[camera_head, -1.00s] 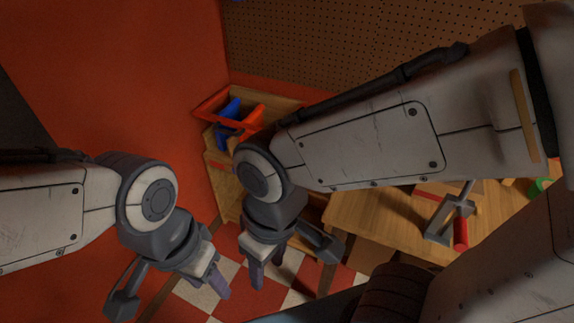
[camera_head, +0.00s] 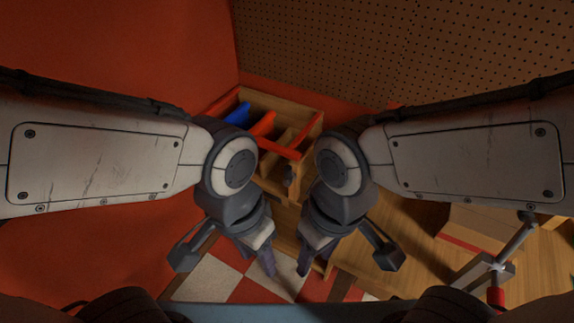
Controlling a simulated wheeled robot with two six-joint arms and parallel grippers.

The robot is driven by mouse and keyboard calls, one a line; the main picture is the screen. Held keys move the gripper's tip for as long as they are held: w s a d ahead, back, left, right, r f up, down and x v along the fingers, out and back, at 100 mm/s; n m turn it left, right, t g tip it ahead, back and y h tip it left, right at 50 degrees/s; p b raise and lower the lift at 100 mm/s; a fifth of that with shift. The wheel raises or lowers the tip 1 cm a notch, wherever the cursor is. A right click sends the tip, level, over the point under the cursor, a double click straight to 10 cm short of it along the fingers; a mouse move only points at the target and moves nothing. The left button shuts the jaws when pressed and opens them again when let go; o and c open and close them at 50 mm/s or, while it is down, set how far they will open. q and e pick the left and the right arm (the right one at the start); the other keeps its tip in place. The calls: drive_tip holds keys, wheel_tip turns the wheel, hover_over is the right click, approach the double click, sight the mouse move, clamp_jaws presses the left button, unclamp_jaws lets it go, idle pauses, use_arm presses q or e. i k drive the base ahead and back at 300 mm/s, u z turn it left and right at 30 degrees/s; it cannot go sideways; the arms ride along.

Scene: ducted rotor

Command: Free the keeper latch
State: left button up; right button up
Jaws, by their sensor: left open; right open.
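I cannot make out a keeper latch for certain in this view. A grey metal fixture with a rod and a red grip (camera_head: 495,268) stands at the right, partly cut off by my arm and the lower edge. My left gripper (camera_head: 266,262) is left of centre, pointing down over the checkered floor, open and empty. My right gripper (camera_head: 304,262) is just to its right, also pointing down, open and empty. Both are well to the left of the metal fixture and touch nothing that I can see.
A wooden workbench (camera_head: 395,262) spans the lower right, with a cardboard-like box (camera_head: 478,228) on it. A wooden rack (camera_head: 298,112) with red and blue parts (camera_head: 262,125) stands behind my grippers. A pegboard wall (camera_head: 400,50) is behind. Red and white floor tiles (camera_head: 210,278) lie below.

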sight(289, 176)
drive_tip(key=u, duration=0.6)
drive_tip(key=k, duration=1)
drive_tip(key=z, duration=0.35)
drive_tip(key=i, duration=0.5)
drive_tip(key=z, duration=0.05)
